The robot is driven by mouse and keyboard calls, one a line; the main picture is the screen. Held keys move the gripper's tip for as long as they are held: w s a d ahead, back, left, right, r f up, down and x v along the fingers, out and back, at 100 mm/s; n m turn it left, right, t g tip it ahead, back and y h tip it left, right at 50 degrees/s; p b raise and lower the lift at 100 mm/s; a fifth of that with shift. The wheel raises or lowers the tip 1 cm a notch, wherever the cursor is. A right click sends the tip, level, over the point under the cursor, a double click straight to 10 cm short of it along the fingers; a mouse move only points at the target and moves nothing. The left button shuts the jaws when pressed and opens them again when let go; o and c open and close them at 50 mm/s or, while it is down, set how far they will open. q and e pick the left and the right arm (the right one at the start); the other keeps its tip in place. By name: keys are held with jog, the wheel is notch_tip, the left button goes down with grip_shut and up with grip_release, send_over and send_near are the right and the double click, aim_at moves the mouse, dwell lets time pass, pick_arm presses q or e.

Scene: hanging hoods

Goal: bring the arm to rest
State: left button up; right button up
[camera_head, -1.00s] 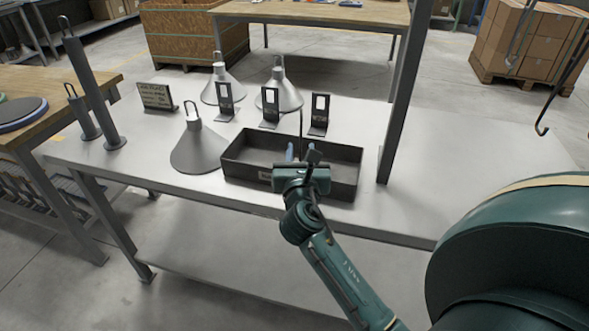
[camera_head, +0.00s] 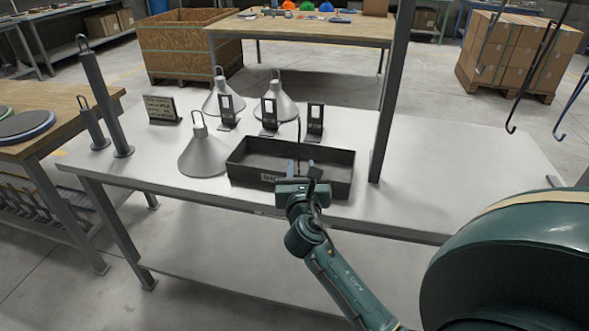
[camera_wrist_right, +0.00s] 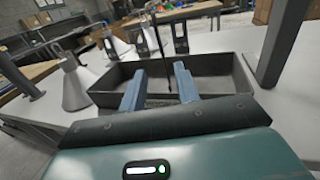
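My right gripper (camera_head: 311,172) is in front of a dark open tray (camera_head: 330,183) on the grey table (camera_head: 452,185). In the right wrist view its two blue-grey fingers (camera_wrist_right: 160,84) stand apart with nothing between them, over the tray's near edge (camera_wrist_right: 222,72). My right arm reaches up from the bottom of the head view. My left gripper is not in view. Three grey cone-shaped hoods with hook loops stand on the table: a front hood (camera_head: 203,155), a back left hood (camera_head: 222,97) and a back right hood (camera_head: 278,103).
Three black brackets stand behind the tray, one at its right (camera_head: 315,120). A small sign (camera_head: 161,108) and dark posts (camera_head: 104,100) stand at left. A grey upright (camera_head: 388,110) rises right of the tray. Hooks (camera_head: 512,128) hang at right. The table's right part is clear.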

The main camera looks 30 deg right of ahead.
dwell(0.4)
jog(key=s+a+f+m+g+y+p, duration=0.2)
jog(key=s+a+f+m+y+p, duration=0.2)
jog(key=s+a+f+m+y, duration=0.65)
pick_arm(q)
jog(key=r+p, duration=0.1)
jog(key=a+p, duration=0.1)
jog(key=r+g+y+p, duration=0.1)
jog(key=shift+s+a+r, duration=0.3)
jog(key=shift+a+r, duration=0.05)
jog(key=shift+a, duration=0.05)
pick_arm(e)
jog(key=s+a+f+m+g+y, duration=0.2)
jog(key=s+a+m, duration=0.8)
jog(key=m, duration=0.6)
jog(key=shift+s+a+y, duration=0.25)
jog(key=shift+s+y, duration=0.1)
jog(key=shift+s, duration=0.2)
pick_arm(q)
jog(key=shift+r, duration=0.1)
